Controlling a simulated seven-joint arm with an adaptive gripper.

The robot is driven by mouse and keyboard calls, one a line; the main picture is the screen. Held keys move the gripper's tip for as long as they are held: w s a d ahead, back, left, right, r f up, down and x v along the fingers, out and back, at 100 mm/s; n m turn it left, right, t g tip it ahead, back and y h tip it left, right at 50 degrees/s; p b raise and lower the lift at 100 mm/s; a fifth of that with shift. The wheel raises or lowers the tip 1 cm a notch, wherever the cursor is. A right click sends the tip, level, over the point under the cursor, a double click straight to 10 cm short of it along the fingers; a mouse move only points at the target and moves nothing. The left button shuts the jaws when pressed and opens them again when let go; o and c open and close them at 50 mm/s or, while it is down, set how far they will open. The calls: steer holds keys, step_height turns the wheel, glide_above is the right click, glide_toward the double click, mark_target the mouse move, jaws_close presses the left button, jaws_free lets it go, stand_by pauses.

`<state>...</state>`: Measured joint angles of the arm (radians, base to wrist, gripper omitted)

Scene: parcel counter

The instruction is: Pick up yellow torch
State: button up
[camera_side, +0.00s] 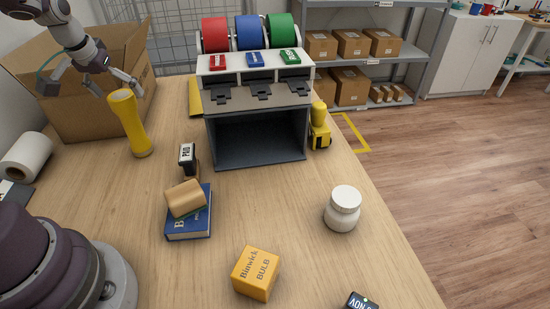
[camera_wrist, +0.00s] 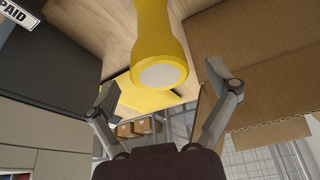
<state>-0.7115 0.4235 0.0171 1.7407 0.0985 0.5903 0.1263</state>
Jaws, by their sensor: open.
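The yellow torch (camera_side: 131,124) stands upright on the counter at the left, in front of the big cardboard box, with its wide head at the top. My gripper (camera_side: 112,91) is open at the height of the torch's head, close beside it on the box side. In the wrist view the torch (camera_wrist: 157,40) runs down from the top edge, its pale round end face towards the camera. My gripper's fingers (camera_wrist: 160,82) are spread, one on each side of the torch's end, with nothing held. I cannot tell whether a finger touches it.
A large open cardboard box (camera_side: 60,75) stands behind my gripper. A dark dispenser cabinet (camera_side: 258,140) with tape rolls is to the right. A PAID stamp (camera_side: 187,157), blue book (camera_side: 189,222), bulb box (camera_side: 255,273) and white jar (camera_side: 342,209) stand nearer. Wood between them is clear.

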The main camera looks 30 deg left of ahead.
steer(key=shift+w+a+f, duration=0.1)
steer(key=shift+w+f, duration=0.1)
steer(key=shift+f, duration=0.35)
steer(key=c, duration=1.3)
steer(key=shift+r, duration=0.1)
